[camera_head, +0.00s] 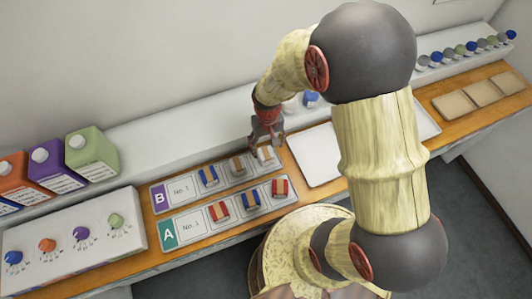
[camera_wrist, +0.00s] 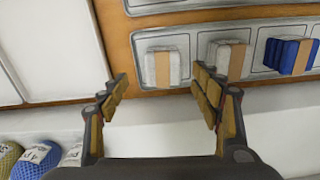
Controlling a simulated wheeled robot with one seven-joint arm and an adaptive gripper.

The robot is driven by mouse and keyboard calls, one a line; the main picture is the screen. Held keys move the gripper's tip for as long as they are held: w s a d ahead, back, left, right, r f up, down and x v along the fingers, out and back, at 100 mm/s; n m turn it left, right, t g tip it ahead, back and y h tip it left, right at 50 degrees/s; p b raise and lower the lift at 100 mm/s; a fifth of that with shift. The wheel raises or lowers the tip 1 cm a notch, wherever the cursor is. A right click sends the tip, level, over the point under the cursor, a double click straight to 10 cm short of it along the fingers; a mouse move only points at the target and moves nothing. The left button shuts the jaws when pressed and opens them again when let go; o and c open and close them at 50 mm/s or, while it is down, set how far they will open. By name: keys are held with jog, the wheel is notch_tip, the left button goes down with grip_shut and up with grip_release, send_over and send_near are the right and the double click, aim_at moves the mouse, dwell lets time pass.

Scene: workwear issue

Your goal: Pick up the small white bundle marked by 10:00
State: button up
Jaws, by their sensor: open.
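Two small white bundles with tan bands lie in the purple-labelled B tray (camera_head: 160,198). One is the end white bundle (camera_head: 265,155), which also shows in the wrist view (camera_wrist: 152,68). The other is the middle white bundle (camera_head: 237,166), seen in the wrist view (camera_wrist: 238,62). I cannot read a 10:00 mark on either. My gripper (camera_head: 267,143) is open and empty, just behind the end bundle. In the wrist view its fingers (camera_wrist: 160,82) are spread to either side of that bundle's near edge, apparently not touching it.
A blue bundle (camera_head: 208,177) shares the B tray. The green-labelled A tray (camera_head: 168,234) in front holds red and blue bundles. A blank white tray (camera_head: 316,155) lies to the right. A raised white ledge (camera_head: 190,142) runs behind, with round-topped items under my wrist.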

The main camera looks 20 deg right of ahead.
aim_at(266, 153)
jog(key=f, duration=0.3)
jog(key=f+b, duration=0.1)
jog(key=f, duration=0.2)
jog(key=shift+w+a+f, duration=0.1)
jog(key=shift+a+f, duration=0.1)
jog(key=shift+f, duration=0.2)
jog(key=shift+c, duration=0.6)
jog(key=c, duration=1.1)
